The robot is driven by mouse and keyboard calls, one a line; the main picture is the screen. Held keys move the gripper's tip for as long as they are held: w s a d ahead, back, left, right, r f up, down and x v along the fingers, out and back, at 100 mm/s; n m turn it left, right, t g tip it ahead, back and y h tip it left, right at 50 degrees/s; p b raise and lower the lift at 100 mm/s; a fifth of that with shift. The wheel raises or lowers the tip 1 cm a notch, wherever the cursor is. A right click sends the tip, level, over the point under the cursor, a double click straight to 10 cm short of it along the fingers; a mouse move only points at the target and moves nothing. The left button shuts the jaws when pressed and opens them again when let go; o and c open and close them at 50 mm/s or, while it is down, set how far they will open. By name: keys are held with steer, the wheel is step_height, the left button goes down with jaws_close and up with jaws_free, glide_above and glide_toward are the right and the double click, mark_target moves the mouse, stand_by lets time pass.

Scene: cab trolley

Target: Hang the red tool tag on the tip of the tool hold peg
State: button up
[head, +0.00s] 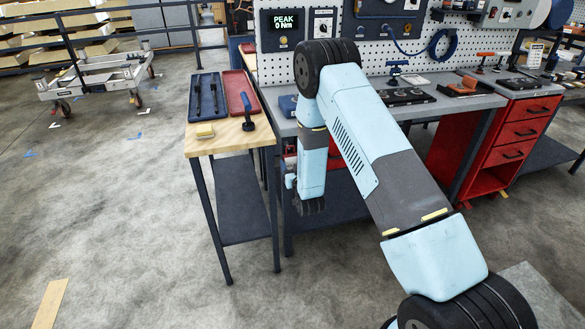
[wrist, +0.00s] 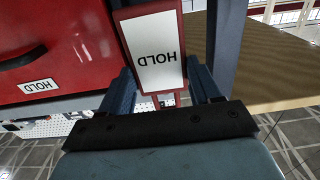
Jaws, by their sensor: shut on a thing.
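The red tool tag (wrist: 178,20) shows in the wrist view as a red plate with a white HOLD label, upside down in the picture. My gripper (wrist: 160,88) has a dark finger on each side of it and is shut on it. In the head view my arm hangs down in front of the workbench, beside the small wooden table; the fingers and tag cannot be made out there. I cannot make out the tool hold peg in either view.
The wooden side table (head: 232,137) holds a blue tray (head: 206,98), a red tray (head: 240,90) and a dark-handled tool (head: 247,112). A pegboard (head: 372,35) stands behind the grey workbench (head: 465,98). A red drawer cabinet (head: 510,140) is right. Floor at left is clear before the trolley (head: 97,80).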

mark_target(291, 164)
steer(key=shift+x, duration=1.2)
steer(key=shift+w+a+f, duration=0.15)
steer(key=shift+w+f, duration=0.35)
steer(key=shift+f, duration=0.05)
steer(key=o, duration=1.1)
